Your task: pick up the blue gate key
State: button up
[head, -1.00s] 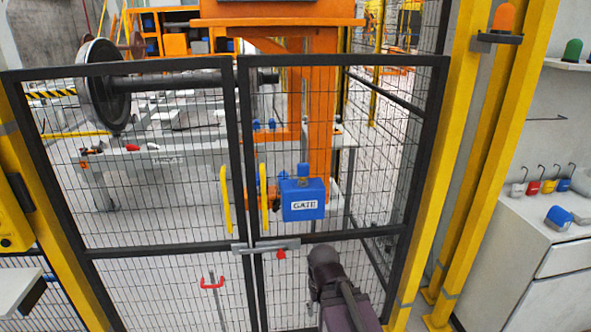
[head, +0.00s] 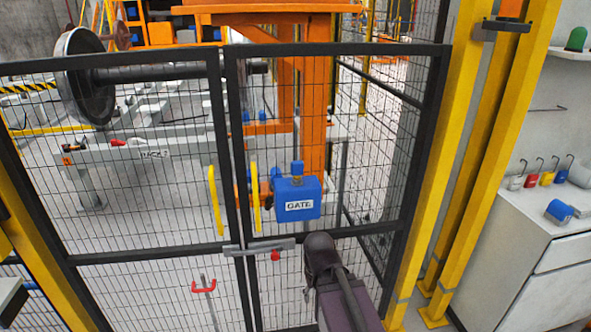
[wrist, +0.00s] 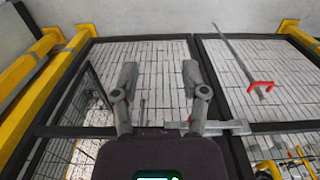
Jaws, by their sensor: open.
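A blue box labelled GATE (head: 298,204) is mounted on the mesh gate in the head view. A small blue block (head: 297,168) stands upright on top of it and looks like the gate key, seated in the box. My arm reaches up in front of the gate, below and right of the box. The head view does not show my fingers clearly. In the wrist view my gripper (wrist: 160,75) is open and empty, its two fingers apart in front of the mesh. I cannot make out the key in the wrist view.
Yellow handles (head: 256,200) stand left of the box. A grey latch bar (head: 259,247) with a red knob (head: 275,256) lies below. Yellow posts (head: 468,150) and a white cabinet (head: 520,236) with colored padlocks stand at right.

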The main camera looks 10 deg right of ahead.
jog(key=shift+d, duration=0.25)
jog(key=o, duration=0.6)
jog(key=shift+d+r, duration=0.1)
jog(key=t+p, duration=0.5)
jog(key=p, duration=3.1)
send_near(297, 162)
jog(key=shift+d+r, duration=0.3)
jog(key=shift+r, duration=0.5)
jog(key=shift+f, duration=0.1)
jog(key=b+x, duration=0.8)
jog(key=shift+f, duration=0.2)
jog(key=b+x, duration=0.3)
jog(key=shift+a+f, duration=0.25)
jog(key=shift+b+x, duration=0.9)
jog(key=shift+b, duration=0.1)
